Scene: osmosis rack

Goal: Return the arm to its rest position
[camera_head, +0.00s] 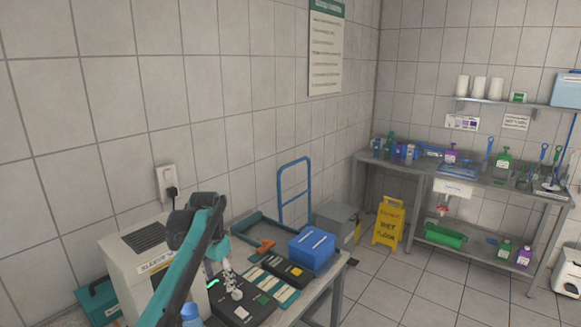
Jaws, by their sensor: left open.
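My left arm comes in from the bottom left and rises in front of the white machine. My right gripper is not in view.
The white machine (122,252) stands against the left wall by a socket with a plug (168,185). The table has a blue box (311,248), a black tray (255,312) and a small pale metallic item (233,288). A yellow wet-floor sign (388,222) stands beyond, near a cluttered metal bench (420,168).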

